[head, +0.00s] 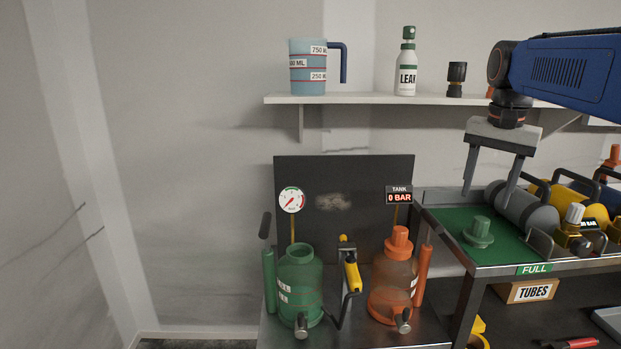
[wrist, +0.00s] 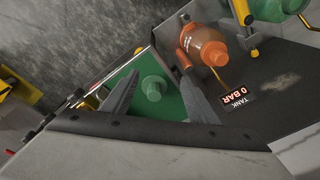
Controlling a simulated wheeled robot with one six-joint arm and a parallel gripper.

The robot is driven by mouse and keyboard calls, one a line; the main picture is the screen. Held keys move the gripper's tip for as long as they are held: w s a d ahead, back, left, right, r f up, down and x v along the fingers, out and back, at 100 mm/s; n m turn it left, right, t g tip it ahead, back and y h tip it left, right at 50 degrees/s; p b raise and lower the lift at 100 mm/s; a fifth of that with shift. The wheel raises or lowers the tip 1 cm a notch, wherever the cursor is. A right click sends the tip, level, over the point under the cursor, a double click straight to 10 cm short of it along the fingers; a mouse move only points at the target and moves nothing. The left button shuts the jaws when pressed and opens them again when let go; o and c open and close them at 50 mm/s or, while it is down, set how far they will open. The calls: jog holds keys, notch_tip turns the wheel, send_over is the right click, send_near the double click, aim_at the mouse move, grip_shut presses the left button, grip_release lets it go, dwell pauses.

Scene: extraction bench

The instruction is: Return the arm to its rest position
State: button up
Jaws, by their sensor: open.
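My gripper (head: 490,172) points down in the head view, its two fingers apart with nothing between them. It hangs above the green "FULL" tray (head: 455,228) at the right, over a green cap-like piece (head: 479,232) lying there. In the wrist view my gripper (wrist: 160,95) is also open, and the green piece (wrist: 153,88) shows between and beyond the fingers, apart from them. My blue arm reaches in from the upper right.
A shelf (head: 420,99) holds a blue jug (head: 307,67), a leak spray bottle (head: 405,68) and a dark fitting (head: 456,79). A green bottle (head: 300,284) and an orange bottle (head: 394,285) stand on the bench. A grey cylinder (head: 527,208) lies right of the gripper. Left is bare wall.

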jog(key=s+a+f+n+t, duration=0.1)
jog(key=s+a+f+n, duration=0.3)
jog(key=s+f, duration=0.7)
jog(key=s+a+f+n+t, duration=0.2)
jog(key=s+a+f+n, duration=0.2)
jog(key=s+f, duration=0.7)
jog(key=shift+a+f, duration=0.65)
jog(key=shift+f, duration=0.05)
